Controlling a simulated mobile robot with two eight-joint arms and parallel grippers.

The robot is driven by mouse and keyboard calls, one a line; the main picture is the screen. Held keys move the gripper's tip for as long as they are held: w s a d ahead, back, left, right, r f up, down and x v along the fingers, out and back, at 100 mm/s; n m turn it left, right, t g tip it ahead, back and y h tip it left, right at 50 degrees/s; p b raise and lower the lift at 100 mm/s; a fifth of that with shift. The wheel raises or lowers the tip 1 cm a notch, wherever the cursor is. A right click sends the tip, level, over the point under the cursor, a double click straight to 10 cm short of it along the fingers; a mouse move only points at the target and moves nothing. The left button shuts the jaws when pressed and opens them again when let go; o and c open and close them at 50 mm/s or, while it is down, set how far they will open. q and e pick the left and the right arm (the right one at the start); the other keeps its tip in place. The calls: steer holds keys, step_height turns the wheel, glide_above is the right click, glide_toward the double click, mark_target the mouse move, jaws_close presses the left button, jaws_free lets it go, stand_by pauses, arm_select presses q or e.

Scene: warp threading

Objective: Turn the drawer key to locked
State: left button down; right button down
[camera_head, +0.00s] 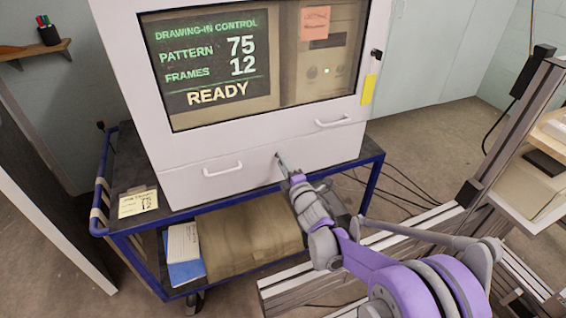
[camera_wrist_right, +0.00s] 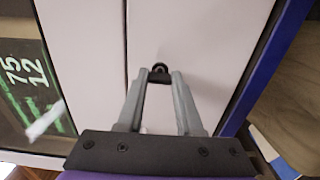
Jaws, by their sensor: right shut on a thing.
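The drawer front (camera_head: 185,193) is the white lower panel of the control cabinet, and it looks closed. The small dark key (camera_wrist_right: 160,68) shows at its lock in the right wrist view, between my fingertips. My right gripper (camera_head: 282,163) reaches the drawer front between the two white handles. In the right wrist view my right gripper (camera_wrist_right: 160,78) has its two grey fingers on either side of the key, shut on it. The fingers hide part of the key, and I cannot tell its angle. My left gripper is not in view.
The cabinet screen (camera_head: 215,60) reads READY. White handles sit left (camera_head: 222,169) and right (camera_head: 333,122) of the lock. The cabinet stands on a blue cart (camera_head: 240,196) with a note card (camera_head: 138,203). A metal frame (camera_head: 500,150) stands at right; cables cross the floor.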

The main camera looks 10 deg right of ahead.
steer(key=c, duration=0.6)
jaws_free()
steer(key=shift+o, duration=0.2)
steer(key=shift+s, duration=0.1)
steer(key=s+d, duration=0.2)
steer(key=s, duration=0.8)
steer(key=shift+s, duration=0.25)
